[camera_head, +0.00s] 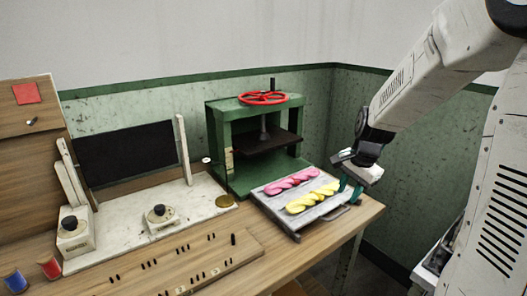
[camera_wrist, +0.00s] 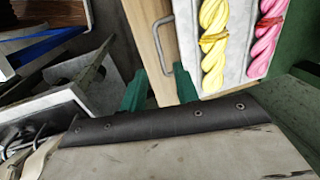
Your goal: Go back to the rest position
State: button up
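My gripper (camera_head: 350,190) hangs at the right end of the tray, near its handle, in the head view. In the wrist view its two green fingers (camera_wrist: 160,92) stand apart, with nothing seen gripped between them. The grey tray (camera_head: 274,208) lies on the right end of the wooden bench and bears a pink twisted skein (camera_head: 292,182) and a yellow twisted skein (camera_head: 312,198). The tray's metal handle (camera_wrist: 157,42) shows just beyond the fingers in the wrist view; whether they touch it I cannot tell.
A green press (camera_head: 219,150) with a red handwheel (camera_head: 263,98) stands behind the tray. To the left are a pale board (camera_head: 190,205) with knobbed fixtures, a dark panel (camera_head: 125,153), and blue and red spools. The bench (camera_head: 362,215) ends just right of the tray.

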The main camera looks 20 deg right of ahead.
jog(key=s+a+r+n, duration=0.3)
jog(key=s+a+n, duration=0.2)
jog(key=s, duration=0.3)
jog(key=s+a+r+n, duration=0.4)
jog(key=s+a, duration=0.1)
jog(key=s, duration=0.3)
jog(key=s+a+r+n, duration=0.3)
jog(key=s+a+n, duration=0.1)
jog(key=s, duration=0.5)
jog(key=shift+a+r+n+g+h, duration=0.3)
jog(key=shift+a+n, duration=0.1)
jog(key=shift+n, duration=0.4)
jog(key=shift+a, duration=0.1)
